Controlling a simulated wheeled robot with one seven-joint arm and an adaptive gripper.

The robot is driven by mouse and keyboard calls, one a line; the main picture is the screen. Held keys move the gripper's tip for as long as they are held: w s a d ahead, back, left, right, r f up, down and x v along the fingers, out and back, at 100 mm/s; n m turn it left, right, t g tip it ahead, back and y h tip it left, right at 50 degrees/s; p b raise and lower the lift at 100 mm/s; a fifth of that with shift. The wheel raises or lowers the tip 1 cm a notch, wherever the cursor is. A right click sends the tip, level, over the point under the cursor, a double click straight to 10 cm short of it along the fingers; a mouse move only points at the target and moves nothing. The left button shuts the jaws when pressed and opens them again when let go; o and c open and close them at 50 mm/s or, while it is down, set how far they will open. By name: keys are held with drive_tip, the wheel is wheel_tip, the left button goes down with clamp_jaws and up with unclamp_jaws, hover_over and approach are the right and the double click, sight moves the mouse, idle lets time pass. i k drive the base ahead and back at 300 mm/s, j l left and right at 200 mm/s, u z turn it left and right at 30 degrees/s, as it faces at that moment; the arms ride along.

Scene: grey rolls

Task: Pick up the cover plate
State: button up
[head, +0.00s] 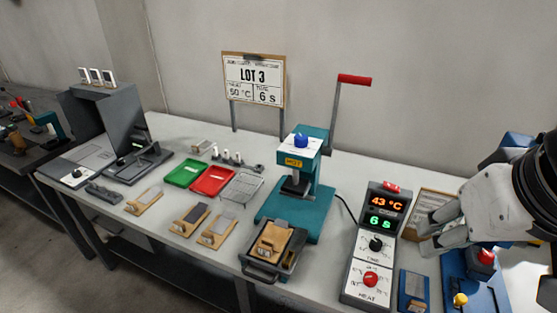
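I cannot tell for sure which piece is the cover plate. Small flat grey plates lie on wooden holders on the bench: one on the left holder (143,202), one on the middle holder (190,220) and one on the right holder (217,231). Another wooden holder with a grey piece (273,240) sits in a dark tray (262,273) in front of the teal press (300,212). My gripper (428,229) is at the right, beside the control box and far from these plates. Its fingers look apart, with nothing visible between them.
The control box (363,262) reads 43 °C and 6 s. The press's red-handled lever (354,80) stands up. A green tray (186,173), a red tray (212,181) and a wire rack (243,187) lie left of the press. A LOT 3 sign (253,82) stands behind.

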sight(273, 236)
drive_tip(key=i+u, duration=0.1)
drive_tip(key=u, duration=0.3)
drive_tip(key=i+l+u, duration=0.1)
drive_tip(key=u, duration=0.3)
drive_tip(key=l+u, duration=0.2)
drive_tip(key=u, duration=0.2)
drive_tip(key=i, duration=0.05)
